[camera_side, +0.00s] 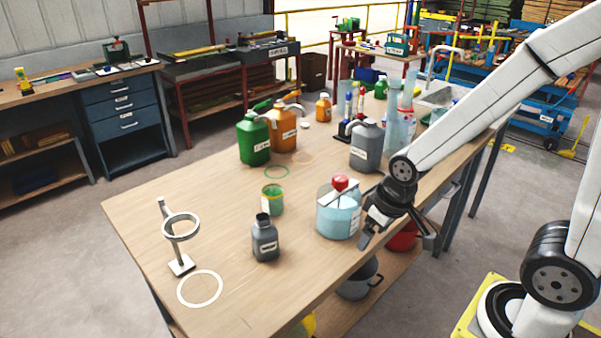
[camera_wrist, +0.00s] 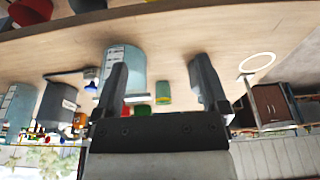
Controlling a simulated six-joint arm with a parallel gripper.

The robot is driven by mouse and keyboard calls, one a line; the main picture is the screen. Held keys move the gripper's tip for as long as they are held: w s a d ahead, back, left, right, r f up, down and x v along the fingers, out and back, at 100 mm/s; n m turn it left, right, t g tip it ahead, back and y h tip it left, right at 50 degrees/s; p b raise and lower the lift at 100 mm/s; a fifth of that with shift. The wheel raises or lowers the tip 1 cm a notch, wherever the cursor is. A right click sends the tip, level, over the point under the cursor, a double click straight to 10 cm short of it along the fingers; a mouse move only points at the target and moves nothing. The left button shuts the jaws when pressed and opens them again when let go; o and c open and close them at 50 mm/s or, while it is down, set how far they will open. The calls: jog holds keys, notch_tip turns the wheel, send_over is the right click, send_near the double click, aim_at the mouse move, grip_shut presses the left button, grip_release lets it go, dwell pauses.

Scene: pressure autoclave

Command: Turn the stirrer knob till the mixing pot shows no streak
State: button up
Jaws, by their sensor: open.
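The mixing pot (camera_side: 338,218) is a pale blue, see-through vessel standing on the table near its front edge. A bar crosses its top, with the red stirrer knob (camera_side: 340,183) on it. I cannot make out a streak in the pot at this size. My gripper (camera_side: 397,232) is open and empty, just right of the pot and apart from the knob, fingers pointing down. The wrist view is upside down; the pot (camera_wrist: 124,66) shows there beyond one finger of my gripper (camera_wrist: 157,72), and the red knob (camera_wrist: 126,109) is partly hidden.
A grey bottle (camera_side: 265,240) and a green cup (camera_side: 272,199) stand left of the pot. A grey jug (camera_side: 366,147) and tall clear cylinders (camera_side: 398,130) stand behind it. A ring stand (camera_side: 181,240) is at the far left. The front left tabletop has free room.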

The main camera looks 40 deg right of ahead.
jog(key=w+d+r+m+g, duration=0.1)
jog(key=w+d+r+m, duration=0.25)
jog(key=w+m, duration=0.55)
notch_tip(320, 180, up, 3)
jog(key=m+g, duration=0.1)
jog(key=m, duration=0.7)
send_over(341, 177)
jog(key=a, duration=0.1)
jog(key=shift+s+f, duration=0.2)
jog(key=shift+s, duration=0.15)
jog(key=shift+w+d+r+m+g, duration=0.2)
jog(key=shift+w+d+m+g, duration=0.1)
jog(key=shift+w+d+m, duration=0.15)
jog(key=shift+s, duration=0.1)
jog(key=shift+f, duration=3.9)
grip_shut()
